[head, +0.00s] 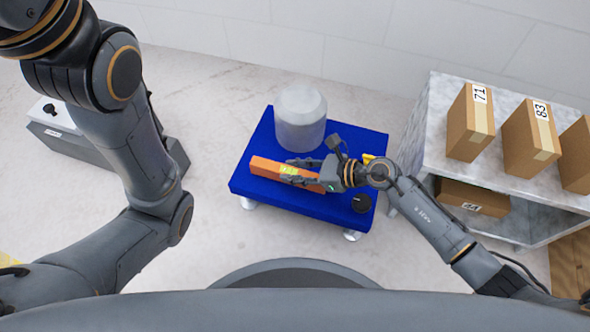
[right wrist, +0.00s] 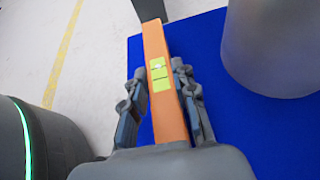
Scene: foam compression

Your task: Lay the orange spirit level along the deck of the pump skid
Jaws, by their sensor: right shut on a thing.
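The orange spirit level (head: 266,167) with yellow-green vials lies lengthwise over the blue deck of the pump skid (head: 262,188). It also shows in the right wrist view (right wrist: 157,45), pointing away between the fingers. My right gripper (head: 290,172) is shut on the level near its middle, one finger along each side. In the right wrist view the right gripper (right wrist: 160,90) has its fingers close to both sides of the bar. I cannot tell whether the level touches the deck. My left arm comes in from the left, but its gripper is outside the head view.
A grey cylinder (head: 300,118) stands on the deck behind the level. A marble shelf (head: 440,100) with numbered cartons (head: 470,122) stands at the right. A grey case (head: 60,135) is at the left.

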